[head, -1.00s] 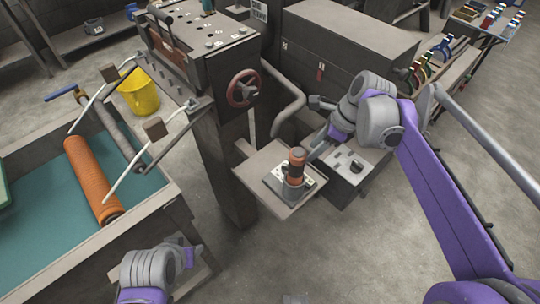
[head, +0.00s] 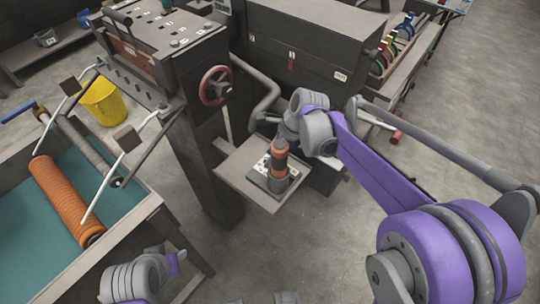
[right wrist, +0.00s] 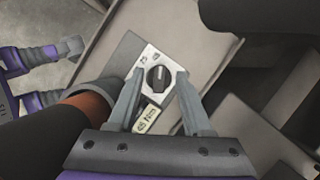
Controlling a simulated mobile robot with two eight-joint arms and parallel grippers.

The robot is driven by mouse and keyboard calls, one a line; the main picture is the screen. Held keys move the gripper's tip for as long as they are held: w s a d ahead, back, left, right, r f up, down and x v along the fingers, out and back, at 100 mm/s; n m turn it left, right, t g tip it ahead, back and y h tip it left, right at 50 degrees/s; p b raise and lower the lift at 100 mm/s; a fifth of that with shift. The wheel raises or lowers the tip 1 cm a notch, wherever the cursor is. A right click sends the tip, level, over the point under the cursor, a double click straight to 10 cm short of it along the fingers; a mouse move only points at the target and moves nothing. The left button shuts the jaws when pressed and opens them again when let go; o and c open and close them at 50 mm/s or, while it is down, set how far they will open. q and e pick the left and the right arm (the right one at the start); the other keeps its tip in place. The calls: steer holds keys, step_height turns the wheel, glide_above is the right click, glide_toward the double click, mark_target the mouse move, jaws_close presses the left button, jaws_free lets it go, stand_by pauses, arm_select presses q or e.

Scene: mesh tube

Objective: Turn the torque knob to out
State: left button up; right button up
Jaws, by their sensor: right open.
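The torque knob (right wrist: 158,77) is round and black, on a pale plate (right wrist: 177,65) with printed marks, one reading 45 Nm. It sits between the fingers of my right gripper (right wrist: 159,80) in the right wrist view. The fingers are apart; contact with the knob cannot be made out. In the head view the right gripper is at the far side of the orange and black tool (head: 279,160), partly hidden by my arm. The tool stands upright on a small shelf (head: 236,172). My left gripper (head: 178,262) is at the lower left; its fingers are unclear.
The tool's dark body (right wrist: 35,135) is close on the left in the right wrist view. A machine with a red handwheel (head: 215,86) stands left of the shelf. A bench with an orange mesh tube (head: 65,200) is at the far left.

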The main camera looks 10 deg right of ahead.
steer(key=shift+a+f, duration=0.15)
steer(key=shift+f, duration=0.2)
jaws_close()
steer(key=shift+w, duration=0.1)
stand_by(0.3)
steer(key=n+g, duration=0.1)
steer(key=n, duration=0.2)
steer(key=n+g, duration=0.1)
steer(key=n, duration=0.1)
steer(key=shift+n+y, duration=0.3)
steer(key=shift+n, duration=0.1)
steer(key=n+g, duration=0.1)
steer(key=n, duration=0.2)
steer(key=n+g+h, duration=0.1)
steer(key=n, duration=0.1)
steer(key=shift+n, duration=0.7)
